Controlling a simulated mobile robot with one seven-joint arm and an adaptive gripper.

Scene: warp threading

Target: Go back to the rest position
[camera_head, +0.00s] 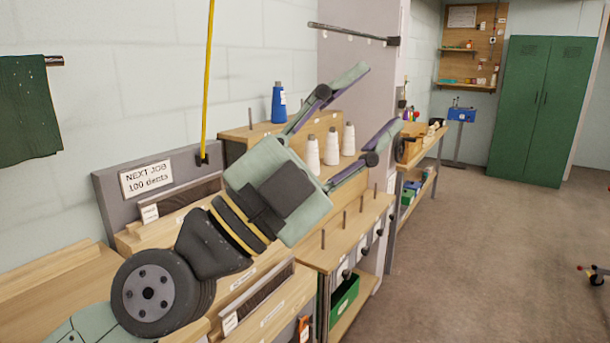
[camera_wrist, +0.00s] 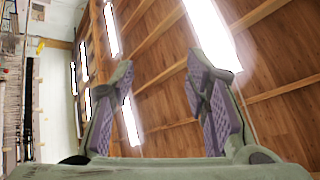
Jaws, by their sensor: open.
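My gripper (camera_head: 372,100) is open and empty in the head view, its two fingers spread wide and pointing up and to the right. It is raised in front of the wooden shelf with the thread cones, and nothing is between the fingers. In the wrist view my gripper (camera_wrist: 162,95) also shows open, with the wooden ceiling behind it. The blue cone (camera_head: 278,103) stands upright on the top shelf at the left. Several white cones (camera_head: 331,147) stand on the step below, seen between the fingers. I cannot tell how far the fingers are from them.
A wooden bench with slotted reed racks and a "NEXT JOB 100 dents" sign (camera_head: 147,177) lies beneath my arm. A green bin (camera_head: 344,297) sits below the shelf. Open floor (camera_head: 480,260) extends right, toward a green cabinet (camera_head: 541,110).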

